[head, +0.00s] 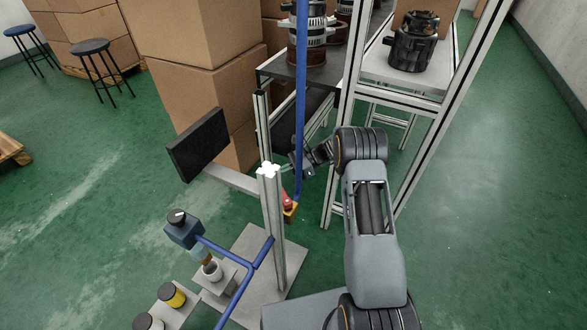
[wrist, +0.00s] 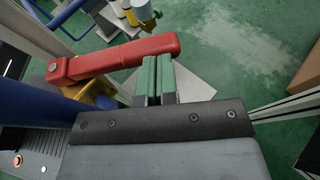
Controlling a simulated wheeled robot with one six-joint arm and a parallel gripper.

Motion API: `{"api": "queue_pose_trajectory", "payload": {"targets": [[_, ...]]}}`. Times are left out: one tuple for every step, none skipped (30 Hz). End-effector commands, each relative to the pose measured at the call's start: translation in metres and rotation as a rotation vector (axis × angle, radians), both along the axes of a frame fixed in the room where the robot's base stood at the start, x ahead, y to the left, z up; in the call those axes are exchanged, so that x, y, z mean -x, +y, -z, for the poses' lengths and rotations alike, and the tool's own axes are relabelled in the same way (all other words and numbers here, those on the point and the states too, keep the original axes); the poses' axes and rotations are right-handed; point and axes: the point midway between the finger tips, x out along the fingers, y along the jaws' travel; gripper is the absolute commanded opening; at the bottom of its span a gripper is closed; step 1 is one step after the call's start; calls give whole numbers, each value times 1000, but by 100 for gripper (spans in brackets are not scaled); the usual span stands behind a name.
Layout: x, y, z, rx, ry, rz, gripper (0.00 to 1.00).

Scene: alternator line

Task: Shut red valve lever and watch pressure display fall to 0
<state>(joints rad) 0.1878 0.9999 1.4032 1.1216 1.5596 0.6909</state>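The red valve lever (wrist: 120,58) shows large in the wrist view, with its bolted end at the left and its free end at the upper middle. It sits on a yellow valve body (wrist: 100,93) on a blue pipe (wrist: 35,112). In the head view the lever (head: 287,201) is small and partly hidden behind a post. My gripper (wrist: 158,60) has its green fingers together, with only a thin dark line between them. The fingertips are at the lever's near edge, close to its free end; I cannot tell whether they touch. A black panel (head: 197,145) shows no readable number.
An aluminium post (head: 273,225) stands close beside the valve and my gripper. A metal frame (head: 345,120) rises behind my arm. A blue device (head: 184,229) and yellow-and-black canister (head: 172,295) are at the lower left. Green floor is clear at right.

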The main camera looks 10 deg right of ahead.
Motion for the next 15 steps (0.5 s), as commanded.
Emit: {"api": "queue_pose_trajectory", "payload": {"targets": [[0, 7, -2, -1, 1, -2, 0], [0, 10, -2, -1, 1, -2, 0], [0, 14, -2, -1, 0, -1, 0], [0, 16, -2, -1, -1, 0, 0], [0, 19, -2, -1, -1, 1, 0], [1, 23, -2, -1, -1, 1, 0], [0, 26, -1, -1, -2, -25, 0], [1, 28, -1, 0, -3, -48, 0], [1, 31, -1, -1, -1, -75, 0], [1, 34, -1, -1, -2, -93, 0], [2, 36, -1, 0, -1, -113, 0], [2, 38, -1, -1, -2, -133, 0], [3, 40, -1, -1, -1, -138, 0], [4, 41, -1, -1, 0, -134, 0], [4, 43, -1, 0, -1, -133, 0]]}}
